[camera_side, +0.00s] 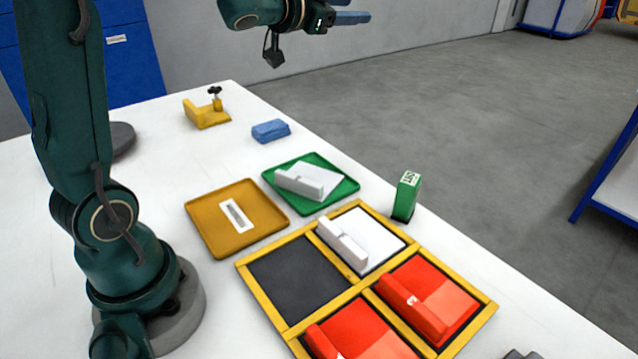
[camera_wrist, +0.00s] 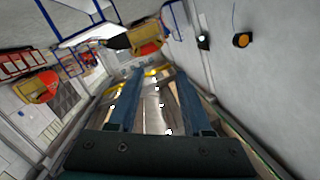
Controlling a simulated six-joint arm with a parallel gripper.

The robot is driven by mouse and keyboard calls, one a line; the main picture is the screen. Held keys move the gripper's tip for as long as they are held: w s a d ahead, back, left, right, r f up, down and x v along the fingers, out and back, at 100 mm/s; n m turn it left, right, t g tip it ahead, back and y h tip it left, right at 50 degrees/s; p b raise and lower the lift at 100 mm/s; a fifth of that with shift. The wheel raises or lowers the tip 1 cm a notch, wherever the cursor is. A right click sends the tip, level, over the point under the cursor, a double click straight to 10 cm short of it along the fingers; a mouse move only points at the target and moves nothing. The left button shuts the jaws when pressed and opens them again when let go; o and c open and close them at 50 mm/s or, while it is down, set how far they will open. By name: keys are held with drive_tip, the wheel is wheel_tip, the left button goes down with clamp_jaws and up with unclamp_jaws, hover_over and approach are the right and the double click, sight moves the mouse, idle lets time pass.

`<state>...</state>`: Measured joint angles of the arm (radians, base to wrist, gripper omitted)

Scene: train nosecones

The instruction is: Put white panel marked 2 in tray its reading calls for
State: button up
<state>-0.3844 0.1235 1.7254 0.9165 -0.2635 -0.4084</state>
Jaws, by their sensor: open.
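A white panel (camera_side: 376,238) with a raised bar lies in the back right cell of a yellow-edged rack (camera_side: 350,213). Another white panel (camera_side: 318,181) with a raised bar lies in the green tray (camera_side: 338,201). I cannot read a number on either white panel. The amber tray (camera_side: 207,225) is left of the green tray and holds only a small white strip with a dark slot (camera_side: 236,216). My gripper (camera_side: 350,18) is open and empty, high above the far end of the table. Its two blue fingers show apart in the wrist view (camera_wrist: 157,75).
A green box (camera_side: 406,196) stands near the table's right edge. A blue block (camera_side: 270,130) and a yellow fixture (camera_side: 206,113) sit farther back.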

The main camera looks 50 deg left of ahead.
drive_tip(key=s+d+f+n+g+h, duration=0.1)
drive_tip(key=s+d+f+g, duration=0.2)
drive_tip(key=s, duration=0.6)
drive_tip(key=s+d+f+n+g+h, duration=0.1)
drive_tip(key=s+d+f+g, duration=0.3)
drive_tip(key=s, duration=0.5)
drive_tip(key=s+d+f+n+g+h, duration=0.1)
drive_tip(key=s+d+f+g, duration=0.3)
drive_tip(key=s+d+f, duration=0.3)
drive_tip(key=s+f, duration=0.1)
drive_tip(key=s, duration=0.2)
drive_tip(key=shift+d+f, duration=0.15)
drive_tip(key=shift+f, duration=0.15)
